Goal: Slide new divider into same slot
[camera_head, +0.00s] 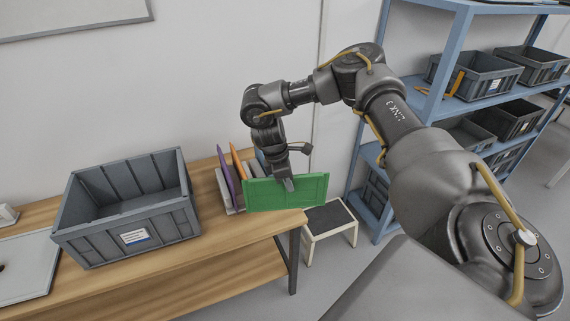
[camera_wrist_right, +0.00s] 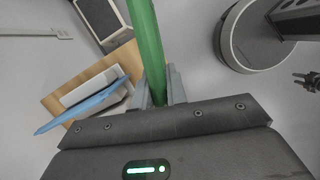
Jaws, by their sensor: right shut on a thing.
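A green divider (camera_head: 308,192) is a flat panel held by my right gripper (camera_head: 289,184), which is shut on its upper edge. The panel hangs upright at the right end of the wooden table, in front of the rack. In the right wrist view the green divider (camera_wrist_right: 148,45) shows edge-on between the fingers of the right gripper (camera_wrist_right: 160,88). A grey crate (camera_head: 70,215) with ribbed inner walls stands on the table to the left, apart from the divider. I cannot make out any divider inside it. My left gripper is not in view.
A rack with purple (camera_head: 226,170), orange (camera_head: 238,160) and blue panels stands on the table behind the green divider. A flat grey tray (camera_head: 22,270) lies at the left. A step stool (camera_head: 330,222) and blue shelving (camera_head: 372,150) stand right of the table.

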